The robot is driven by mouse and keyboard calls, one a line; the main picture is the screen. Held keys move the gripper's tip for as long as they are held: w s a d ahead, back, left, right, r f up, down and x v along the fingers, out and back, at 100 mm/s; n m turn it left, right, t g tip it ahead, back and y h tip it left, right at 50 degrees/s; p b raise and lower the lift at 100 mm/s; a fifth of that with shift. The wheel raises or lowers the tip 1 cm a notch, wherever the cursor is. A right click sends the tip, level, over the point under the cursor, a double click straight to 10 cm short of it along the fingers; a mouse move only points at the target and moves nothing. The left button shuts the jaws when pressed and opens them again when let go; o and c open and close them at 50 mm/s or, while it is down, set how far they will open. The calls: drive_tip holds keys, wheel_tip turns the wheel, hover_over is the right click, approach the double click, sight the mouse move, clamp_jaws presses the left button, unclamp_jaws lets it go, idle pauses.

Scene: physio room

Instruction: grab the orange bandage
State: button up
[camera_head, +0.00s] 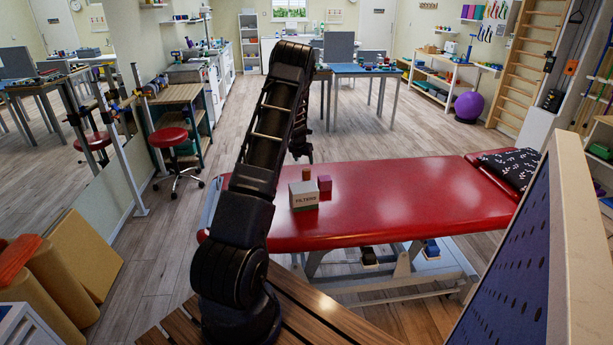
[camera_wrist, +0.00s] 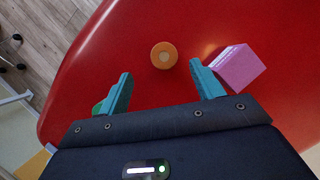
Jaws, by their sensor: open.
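The orange bandage (camera_wrist: 164,55) is a small round roll seen end-on, with a paler centre, over the red couch top in the wrist view. A small orange-brown shape, likely the same roll, shows in the head view (camera_head: 306,173) at the back edge of a white box. My gripper (camera_wrist: 161,70) is open and empty, with its teal fingers to the left and right. The roll appears between and just beyond the fingertips, with no contact visible.
A dark patterned pillow (camera_head: 512,167) is at the right end. The couch middle is clear.

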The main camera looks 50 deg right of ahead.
sight(307, 169)
drive_tip(key=x, duration=0.5)
drive_tip(key=shift+w, duration=0.1)
drive_tip(key=shift+s+x, duration=0.1)
drive_tip(key=shift+x, duration=1.25)
drive_tip(key=shift+s+x, duration=0.15)
drive_tip(key=shift+x, duration=1.25)
drive_tip(key=shift+s, duration=0.1)
drive_tip(key=shift+c, duration=0.5)
drive_tip(key=c, duration=1)
